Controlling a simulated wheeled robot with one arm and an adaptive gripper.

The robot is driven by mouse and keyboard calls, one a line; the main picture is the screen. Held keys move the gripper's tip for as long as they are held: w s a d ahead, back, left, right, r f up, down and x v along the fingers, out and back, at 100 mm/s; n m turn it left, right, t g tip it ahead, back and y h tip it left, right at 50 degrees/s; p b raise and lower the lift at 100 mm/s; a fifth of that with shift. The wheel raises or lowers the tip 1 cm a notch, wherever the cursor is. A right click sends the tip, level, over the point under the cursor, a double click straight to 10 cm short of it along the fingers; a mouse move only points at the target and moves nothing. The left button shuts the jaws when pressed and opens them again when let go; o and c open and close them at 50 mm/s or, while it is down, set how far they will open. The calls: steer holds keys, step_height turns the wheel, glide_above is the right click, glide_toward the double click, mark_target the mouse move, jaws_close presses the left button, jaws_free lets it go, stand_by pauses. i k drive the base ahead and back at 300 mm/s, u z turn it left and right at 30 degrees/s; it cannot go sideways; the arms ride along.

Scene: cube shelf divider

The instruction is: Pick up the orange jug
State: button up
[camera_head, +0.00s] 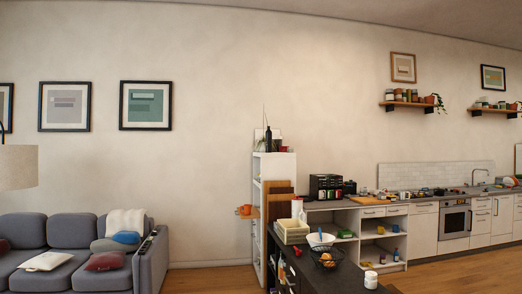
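A small orange object (245,210), which looks like the orange jug, shows at the left side of the tall white shelf (277,163), at about mid-height. It is far off and small, so its handle and exact support are hard to make out. My gripper is not in view.
A dark counter (334,279) in front of the shelf holds a cream crate (291,231), a white bowl (321,240), a wire fruit basket (327,257) and a white jar (371,279). A grey sofa (72,262) stands at left. Wooden floor (212,280) lies open between sofa and shelf.

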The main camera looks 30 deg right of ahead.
mark_target(247, 207)
steer(key=z, duration=0.1)
steer(key=i, duration=3.9)
steer(key=z, duration=0.3)
steer(key=i, duration=3.45)
steer(key=z, duration=0.1)
